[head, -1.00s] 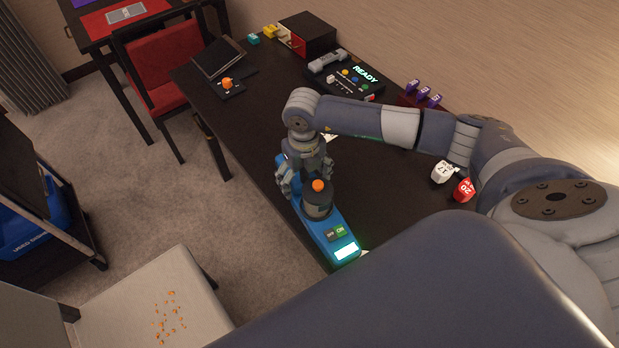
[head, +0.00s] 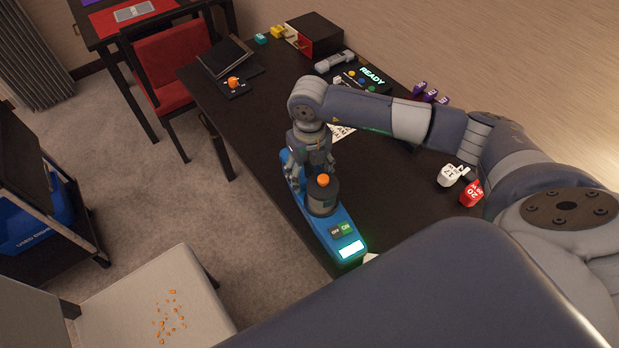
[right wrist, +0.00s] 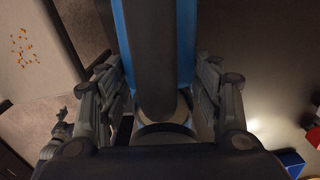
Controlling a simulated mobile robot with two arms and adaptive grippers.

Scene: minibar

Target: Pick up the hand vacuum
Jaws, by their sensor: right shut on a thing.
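The hand vacuum (head: 325,220) is long and blue, with an orange-topped dark round part, OFF and ON buttons and a lit panel at its near end. It is at the left edge of the dark table, near the front corner. My right gripper (head: 311,178) comes down over its far half and is shut on it. In the right wrist view, the fingers of my right gripper (right wrist: 158,68) lie on both sides of the dark handle and blue body of the vacuum (right wrist: 187,40). I cannot tell whether it touches the table.
The table (head: 270,130) also carries a READY console (head: 360,78), white (head: 450,176) and red dice (head: 470,193), and a black-and-red box (head: 314,35). A pale chair with orange crumbs (head: 171,318) stands at lower left. Carpet is open left of the table.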

